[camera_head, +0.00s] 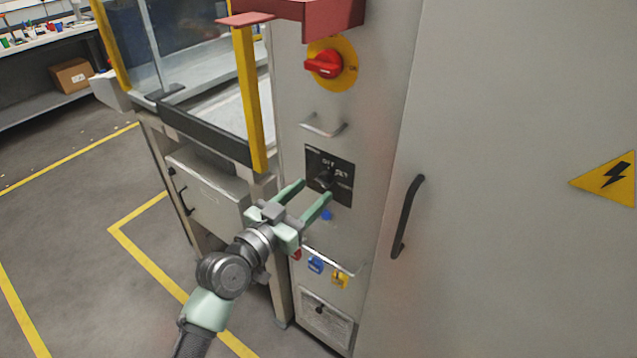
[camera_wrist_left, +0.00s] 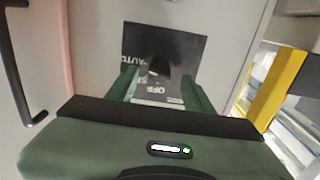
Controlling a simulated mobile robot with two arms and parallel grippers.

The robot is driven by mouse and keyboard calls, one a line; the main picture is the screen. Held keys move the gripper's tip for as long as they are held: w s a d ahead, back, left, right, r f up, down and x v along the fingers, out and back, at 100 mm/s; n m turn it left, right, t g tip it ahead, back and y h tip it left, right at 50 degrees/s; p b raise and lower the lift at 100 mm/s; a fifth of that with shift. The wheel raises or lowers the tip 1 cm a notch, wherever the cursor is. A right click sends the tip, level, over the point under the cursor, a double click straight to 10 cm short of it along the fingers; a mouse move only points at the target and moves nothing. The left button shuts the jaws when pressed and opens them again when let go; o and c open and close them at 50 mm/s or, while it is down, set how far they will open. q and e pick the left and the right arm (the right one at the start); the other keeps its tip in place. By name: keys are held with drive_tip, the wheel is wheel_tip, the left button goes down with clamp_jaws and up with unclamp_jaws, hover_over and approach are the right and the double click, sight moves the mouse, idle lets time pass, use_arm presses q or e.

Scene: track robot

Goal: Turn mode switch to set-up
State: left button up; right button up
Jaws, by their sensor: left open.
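The mode switch is a dark knob (camera_head: 325,178) on a black label plate (camera_head: 343,194) on the grey cabinet front. My left gripper (camera_head: 316,190) is open in front of the plate, its two green fingers pointing at the knob. Whether the fingers touch the knob cannot be told. The knob's exact pointing direction is unclear. My right gripper is not in view.
Above are a metal handle (camera_head: 323,125) and a red rotary switch (camera_head: 325,65) on yellow. Below hang blue (camera_head: 316,264) and yellow (camera_head: 340,280) padlocks. A black door handle (camera_head: 407,215) is to the right. A yellow guard post (camera_head: 250,100) stands close on the left.

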sight(324, 181)
use_arm(q)
drive_tip(key=x, duration=0.3)
drive_tip(key=shift+w+d, duration=0.15)
drive_tip(key=shift+w, duration=0.05)
drive_tip(key=shift+c, duration=0.3)
clamp_jaws()
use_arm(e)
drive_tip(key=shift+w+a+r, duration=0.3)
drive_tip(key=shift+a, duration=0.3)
